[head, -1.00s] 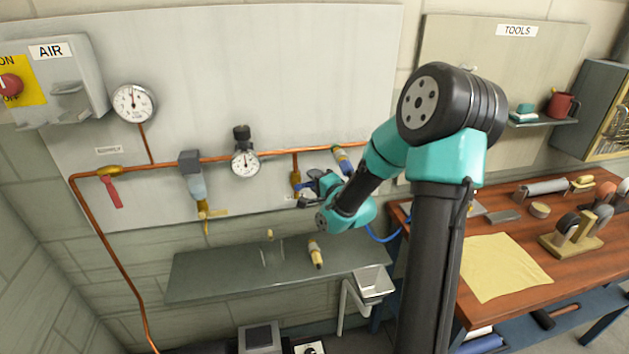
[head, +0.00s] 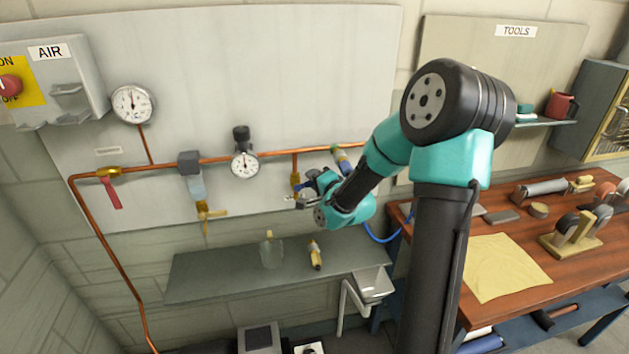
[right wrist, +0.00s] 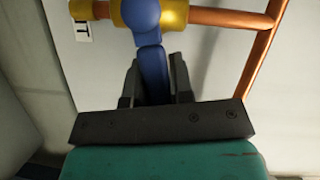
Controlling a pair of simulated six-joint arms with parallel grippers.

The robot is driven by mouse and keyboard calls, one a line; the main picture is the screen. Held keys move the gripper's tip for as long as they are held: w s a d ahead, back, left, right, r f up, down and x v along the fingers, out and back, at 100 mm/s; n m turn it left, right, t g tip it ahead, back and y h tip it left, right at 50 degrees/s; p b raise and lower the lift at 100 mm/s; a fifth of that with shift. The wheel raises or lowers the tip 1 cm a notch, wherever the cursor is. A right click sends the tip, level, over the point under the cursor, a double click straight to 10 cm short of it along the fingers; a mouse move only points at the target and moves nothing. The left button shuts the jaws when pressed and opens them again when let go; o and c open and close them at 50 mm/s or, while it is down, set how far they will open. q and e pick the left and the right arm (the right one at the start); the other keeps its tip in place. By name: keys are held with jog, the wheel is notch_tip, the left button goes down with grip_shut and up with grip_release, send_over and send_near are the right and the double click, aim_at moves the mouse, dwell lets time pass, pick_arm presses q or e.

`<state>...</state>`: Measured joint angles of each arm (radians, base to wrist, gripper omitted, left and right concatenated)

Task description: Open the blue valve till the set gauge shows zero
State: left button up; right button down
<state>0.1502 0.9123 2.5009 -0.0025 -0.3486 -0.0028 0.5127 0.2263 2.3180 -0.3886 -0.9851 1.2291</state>
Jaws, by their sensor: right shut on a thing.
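The blue valve lever (right wrist: 151,62) runs down from a brass valve body (right wrist: 173,14) in the right wrist view. My right gripper (right wrist: 157,86) is shut on the lever, one finger on each side. In the head view my right gripper (head: 305,192) is at the valve on the wall panel, and the wrist hides much of the lever. A small dial gauge (head: 245,165) under a black knob sits on the copper pipe left of it; its reading is too small to tell. A larger gauge (head: 132,104) is at upper left. My left gripper is out of view.
A red-handled valve (head: 113,192) and a filter unit (head: 195,187) are on the pipe to the left. A grey shelf (head: 210,275) below holds a clear bottle (head: 271,252) and a small yellow-and-grey item (head: 315,254). A wooden bench (head: 470,315) stands at right.

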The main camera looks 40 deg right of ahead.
jog(key=c, duration=1)
grip_release()
